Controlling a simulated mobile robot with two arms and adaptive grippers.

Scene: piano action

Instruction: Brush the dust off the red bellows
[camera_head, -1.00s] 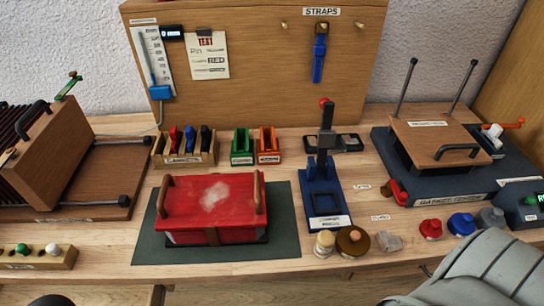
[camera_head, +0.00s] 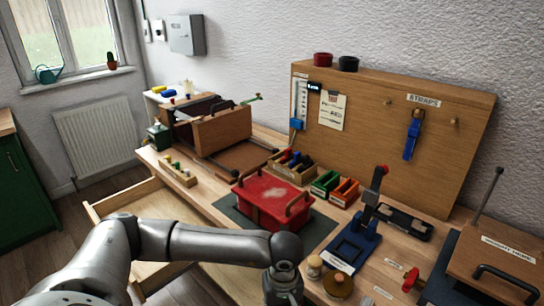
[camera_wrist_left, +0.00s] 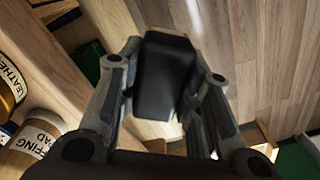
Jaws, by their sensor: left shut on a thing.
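The red bellows (camera_head: 273,195) lies on a dark green mat (camera_head: 232,213) on the bench in the head view. A pale dust patch (camera_head: 274,193) marks its top, between two brown handles. My left gripper (camera_wrist_left: 165,68) is shut on a black block-like thing (camera_wrist_left: 166,85) in the left wrist view; I cannot tell what the whole thing is. My right gripper is not in view.
An open drawer (camera_head: 150,212) sticks out on the left. Labelled jars (camera_wrist_left: 30,145) show at the left of the wrist view, beside plank flooring.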

